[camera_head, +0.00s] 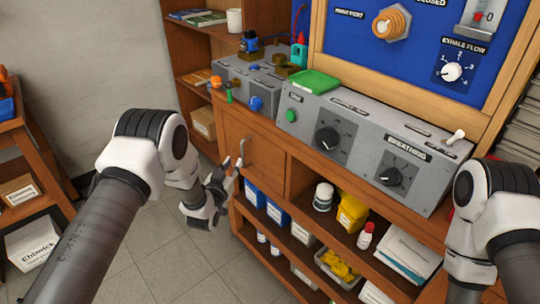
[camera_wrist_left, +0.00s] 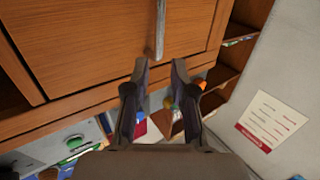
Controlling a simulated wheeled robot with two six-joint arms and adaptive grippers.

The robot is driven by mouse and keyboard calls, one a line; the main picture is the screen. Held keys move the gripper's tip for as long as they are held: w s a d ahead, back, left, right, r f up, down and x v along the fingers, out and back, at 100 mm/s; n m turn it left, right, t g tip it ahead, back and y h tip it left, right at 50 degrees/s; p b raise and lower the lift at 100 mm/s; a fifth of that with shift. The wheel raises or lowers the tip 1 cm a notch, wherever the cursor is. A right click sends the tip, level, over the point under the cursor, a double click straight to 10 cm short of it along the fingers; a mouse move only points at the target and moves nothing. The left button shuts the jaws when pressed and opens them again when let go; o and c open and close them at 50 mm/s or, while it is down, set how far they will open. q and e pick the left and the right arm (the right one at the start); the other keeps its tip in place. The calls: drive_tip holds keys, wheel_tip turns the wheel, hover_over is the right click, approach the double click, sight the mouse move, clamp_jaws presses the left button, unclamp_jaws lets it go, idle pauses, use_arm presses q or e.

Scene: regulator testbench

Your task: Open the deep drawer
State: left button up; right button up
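The deep drawer (camera_head: 268,162) has a plain wooden front below the bench top and looks closed. Its upright metal handle (camera_head: 242,152) is near the left side of that front; it also shows at the top of the left wrist view (camera_wrist_left: 160,28). My left gripper (camera_head: 232,172) is beside the handle, in front of the drawer. In the left wrist view its two dark fingers (camera_wrist_left: 160,66) are apart with nothing between them. The handle's near end lies just beyond the fingertips, roughly centred on the gap. Contact cannot be told. My right gripper is out of view.
Open shelves (camera_head: 250,218) below the drawer hold blue boxes, bottles and a yellow container. A grey control panel (camera_head: 365,145) stands on the bench top. A wooden rack (camera_head: 38,180) stands at the left. The tiled floor (camera_head: 160,262) in front of the cabinet is clear.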

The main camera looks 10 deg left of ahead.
sight(242, 153)
use_arm(q)
drive_tip(key=w, duration=0.2)
drive_tip(key=w+f+b, duration=0.1)
drive_tip(key=w, duration=0.2)
drive_tip(key=w+b, duration=0.1)
drive_tip(key=w, duration=0.2)
drive_tip(key=shift+w+d+f, duration=0.25)
drive_tip(key=shift+d+f, duration=0.15)
drive_tip(key=shift+w, duration=0.35)
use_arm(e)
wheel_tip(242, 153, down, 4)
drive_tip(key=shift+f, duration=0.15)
use_arm(q)
drive_tip(key=shift+r, duration=0.1)
clamp_jaws()
